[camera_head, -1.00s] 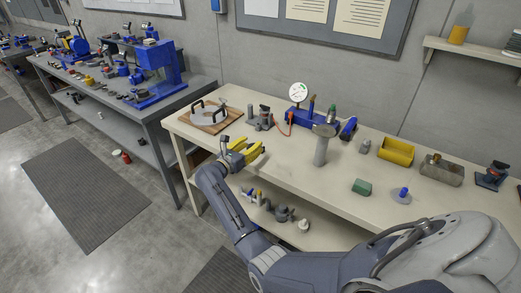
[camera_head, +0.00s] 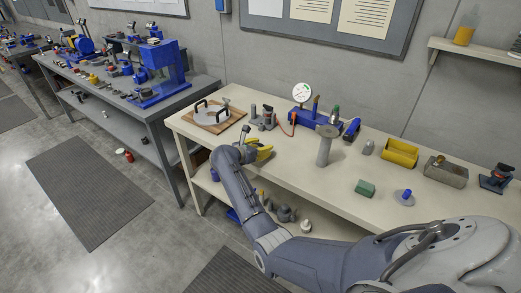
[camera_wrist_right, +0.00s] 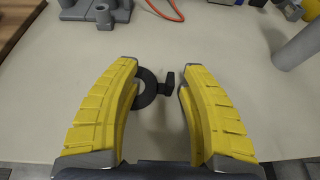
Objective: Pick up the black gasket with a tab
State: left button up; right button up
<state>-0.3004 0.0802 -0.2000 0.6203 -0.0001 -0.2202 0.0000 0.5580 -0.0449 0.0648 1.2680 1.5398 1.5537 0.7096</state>
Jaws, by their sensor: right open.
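The black gasket (camera_wrist_right: 153,90) lies flat on the beige bench top in the right wrist view. Its ring shows beside the left finger, which hides part of it, and its dark tab points right, toward the other finger. My right gripper (camera_wrist_right: 158,72), with yellow fingers, is open and empty, its fingers on either side of the gasket. In the head view my right gripper (camera_head: 262,153) is over the front edge of the bench, partly hidden by my wrist, and I cannot make out the gasket there. My left gripper is not in view.
A wooden board (camera_head: 213,123) with a handled plate is on the bench's left. Behind the gripper are a grey fixture (camera_head: 263,120) and a blue gauge unit (camera_head: 304,118). A grey post (camera_head: 325,150) stands to the right, with a green block (camera_head: 365,188) and yellow bin (camera_head: 400,153) beyond.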

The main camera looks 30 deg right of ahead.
jog(key=shift+w+d+f, duration=0.25)
jog(key=shift+d, duration=0.3)
jog(key=shift+c, duration=0.4)
jog(key=c, duration=0.7)
jog(key=shift+c, duration=0.2)
